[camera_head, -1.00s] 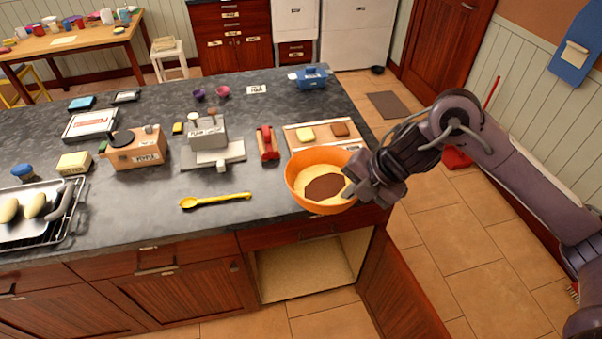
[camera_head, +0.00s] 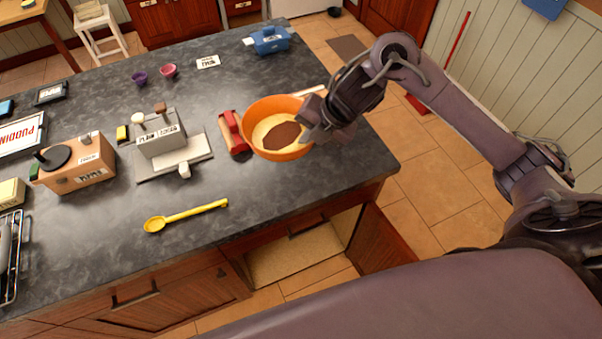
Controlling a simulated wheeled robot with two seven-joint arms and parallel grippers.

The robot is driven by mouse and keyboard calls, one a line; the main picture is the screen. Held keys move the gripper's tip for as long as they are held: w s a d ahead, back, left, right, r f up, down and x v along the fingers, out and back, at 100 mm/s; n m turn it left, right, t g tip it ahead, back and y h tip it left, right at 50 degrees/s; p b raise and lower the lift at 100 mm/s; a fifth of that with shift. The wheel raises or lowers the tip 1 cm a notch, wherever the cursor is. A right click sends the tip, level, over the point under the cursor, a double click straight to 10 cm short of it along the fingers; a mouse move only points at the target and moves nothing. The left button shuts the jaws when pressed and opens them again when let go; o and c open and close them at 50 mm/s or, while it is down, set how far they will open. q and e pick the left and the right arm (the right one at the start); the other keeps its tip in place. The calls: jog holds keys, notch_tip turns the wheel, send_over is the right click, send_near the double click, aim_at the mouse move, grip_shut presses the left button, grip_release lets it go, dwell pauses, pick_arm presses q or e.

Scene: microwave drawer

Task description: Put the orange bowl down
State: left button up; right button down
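The orange bowl (camera_head: 262,107) is at the right part of the dark countertop, upright, with pale and brown contents inside. My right gripper (camera_head: 310,127) is at the bowl's right rim and appears closed on it. Its fingertips are partly hidden by the gripper body. Whether the bowl's base touches the counter or hangs just above it cannot be told. My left gripper is out of view.
A red tool (camera_head: 233,133) stands close to the bowl's left side. A yellow spoon (camera_head: 186,215) lies near the front, and a grey device (camera_head: 161,135) stands on a light board. The counter (camera_head: 290,190) in front of the bowl is clear. A cabinet door (camera_head: 382,240) hangs open below.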

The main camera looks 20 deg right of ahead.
jog(key=f, duration=0.7)
jog(key=w+f, duration=0.1)
jog(key=f, duration=0.2)
jog(key=shift+f, duration=0.15)
jog(key=shift+s+f, duration=0.2)
jog(key=shift+f, duration=0.3)
notch_tip(320, 180, down, 4)
jog(key=shift+w+f, duration=0.15)
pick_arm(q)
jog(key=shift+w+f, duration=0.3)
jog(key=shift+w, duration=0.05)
pick_arm(e)
jog(key=c, duration=1.6)
grip_release()
jog(key=shift+f, duration=0.1)
jog(key=shift+c, duration=0.2)
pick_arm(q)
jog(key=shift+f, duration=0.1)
